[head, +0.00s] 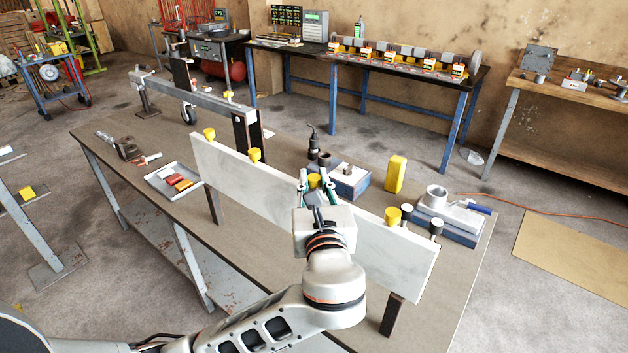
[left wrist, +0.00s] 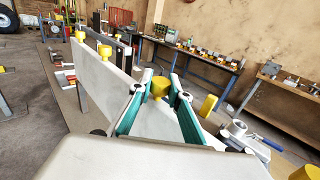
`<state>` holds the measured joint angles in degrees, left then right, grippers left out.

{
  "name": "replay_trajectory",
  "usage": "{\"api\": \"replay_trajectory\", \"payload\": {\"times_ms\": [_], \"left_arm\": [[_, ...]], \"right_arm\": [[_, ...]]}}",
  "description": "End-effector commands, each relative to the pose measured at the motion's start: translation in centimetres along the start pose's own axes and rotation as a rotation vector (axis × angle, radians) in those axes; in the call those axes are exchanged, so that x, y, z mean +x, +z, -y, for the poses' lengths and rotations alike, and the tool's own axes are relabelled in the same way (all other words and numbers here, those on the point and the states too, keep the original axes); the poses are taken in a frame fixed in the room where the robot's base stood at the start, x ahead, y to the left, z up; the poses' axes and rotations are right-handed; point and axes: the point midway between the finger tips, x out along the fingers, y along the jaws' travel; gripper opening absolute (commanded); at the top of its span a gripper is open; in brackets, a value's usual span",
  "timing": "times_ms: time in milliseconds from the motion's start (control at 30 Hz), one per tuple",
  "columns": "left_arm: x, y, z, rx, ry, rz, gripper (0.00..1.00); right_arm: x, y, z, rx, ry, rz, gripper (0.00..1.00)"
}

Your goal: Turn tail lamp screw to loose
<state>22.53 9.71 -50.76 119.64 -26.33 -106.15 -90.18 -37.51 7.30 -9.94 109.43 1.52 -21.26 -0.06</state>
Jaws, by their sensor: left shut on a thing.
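A long white board (head: 215,160) stands on edge along the table, with several yellow knob-headed screws along its top. My left gripper (head: 314,175) is at the middle of the board, its green-sided fingers on either side of one yellow screw (head: 314,181). In the left wrist view this yellow screw (left wrist: 160,87) sits between the fingertips, and the gripper is shut on it. The lower part of the screw is hard to make out. Other yellow screws (head: 254,154) and (head: 392,216) stand apart from the gripper. My right gripper is not in view.
The table (head: 290,290) also holds a tray (head: 165,188) of small coloured parts, a blue-and-white box (head: 352,184), a yellow block (head: 395,173) and a fixture with a blue-handled tool (head: 450,220). Dark-capped posts (head: 436,228) rise near the board's right end.

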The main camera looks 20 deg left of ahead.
Motion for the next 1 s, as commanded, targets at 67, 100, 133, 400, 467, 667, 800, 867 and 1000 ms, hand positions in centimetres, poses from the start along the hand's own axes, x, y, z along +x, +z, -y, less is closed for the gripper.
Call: {"api": "replay_trajectory", "payload": {"times_ms": [67,100,133,400,467,667,800,867,1000], "left_arm": [[0.02,0.13,0.14,-0.004,0.059,0.0,0.0],[0.01,0.15,0.13,-0.004,0.086,0.0,0.0],[0.02,0.16,0.12,-0.004,0.105,0.0,0.0],[0.09,0.22,0.01,-0.003,0.226,0.003,0.0],[0.08,0.27,-0.01,-0.003,0.242,0.005,0.0],[0.1,0.33,-0.08,-0.004,0.268,0.007,0.0],[0.12,0.37,-0.1,-0.005,0.272,0.008,0.0],[0.12,0.39,-0.1,-0.005,0.271,0.009,0.0],[0.14,0.42,-0.11,-0.005,0.271,0.009,0.0]], "right_arm": [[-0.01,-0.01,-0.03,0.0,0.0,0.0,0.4],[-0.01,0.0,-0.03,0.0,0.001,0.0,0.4],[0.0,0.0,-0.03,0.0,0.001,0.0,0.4],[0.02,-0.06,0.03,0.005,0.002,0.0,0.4],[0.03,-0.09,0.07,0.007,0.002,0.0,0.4],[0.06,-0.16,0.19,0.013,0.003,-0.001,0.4],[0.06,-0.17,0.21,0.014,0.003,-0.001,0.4],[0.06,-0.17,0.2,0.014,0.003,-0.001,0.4],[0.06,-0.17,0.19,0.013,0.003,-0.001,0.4]]}}
